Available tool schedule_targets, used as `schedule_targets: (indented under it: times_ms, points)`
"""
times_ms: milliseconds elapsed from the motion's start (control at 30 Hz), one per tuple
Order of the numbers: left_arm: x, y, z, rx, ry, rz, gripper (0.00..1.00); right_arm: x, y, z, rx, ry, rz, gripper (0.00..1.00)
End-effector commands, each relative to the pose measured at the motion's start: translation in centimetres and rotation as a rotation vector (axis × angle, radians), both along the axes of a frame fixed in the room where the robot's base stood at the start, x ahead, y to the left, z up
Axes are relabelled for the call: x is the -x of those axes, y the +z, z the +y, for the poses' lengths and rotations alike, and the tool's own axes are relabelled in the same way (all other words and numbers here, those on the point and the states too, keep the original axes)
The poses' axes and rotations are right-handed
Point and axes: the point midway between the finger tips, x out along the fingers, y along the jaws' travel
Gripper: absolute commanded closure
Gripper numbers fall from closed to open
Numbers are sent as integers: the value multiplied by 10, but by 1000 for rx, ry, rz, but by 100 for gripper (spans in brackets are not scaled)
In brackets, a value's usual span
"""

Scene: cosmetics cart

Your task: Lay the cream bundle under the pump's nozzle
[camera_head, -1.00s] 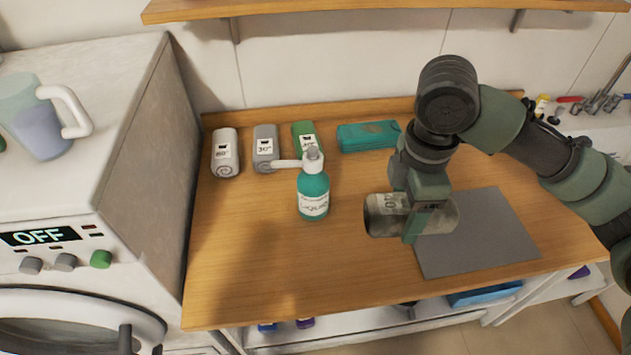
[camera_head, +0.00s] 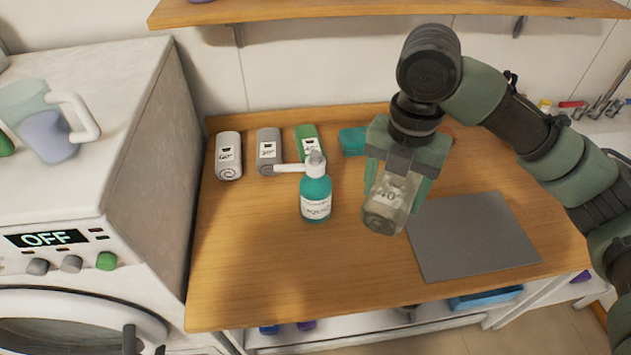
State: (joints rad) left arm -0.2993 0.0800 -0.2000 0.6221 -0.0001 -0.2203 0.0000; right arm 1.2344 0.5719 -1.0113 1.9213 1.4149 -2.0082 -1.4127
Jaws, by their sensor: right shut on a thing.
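My right gripper (camera_head: 398,190) is shut on the cream bundle (camera_head: 383,217), a rolled cloth with a "40" label. It holds the bundle tilted, to the right of the pump bottle and apart from it; whether the bundle touches the table is hard to tell. The pump (camera_head: 316,195) is a teal bottle with a white label, standing upright on the wooden table. Its pale nozzle (camera_head: 287,168) points left, its tip close in front of the grey bundle in this view. My left gripper is not in view.
A grey mat (camera_head: 470,237) lies at right. The table's front left (camera_head: 250,270) is clear.

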Motion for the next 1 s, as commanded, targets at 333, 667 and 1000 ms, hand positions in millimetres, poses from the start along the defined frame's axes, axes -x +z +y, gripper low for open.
schedule_targets:
  times_ms: [333,667,1000]
  points:
    - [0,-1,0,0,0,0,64,2,-3,-2,0,-65,-1,84]
    - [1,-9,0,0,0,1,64,18,-30,-19,-2,-725,-1,84]
    - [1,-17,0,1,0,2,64,41,-60,-39,-3,-1558,-3,84]
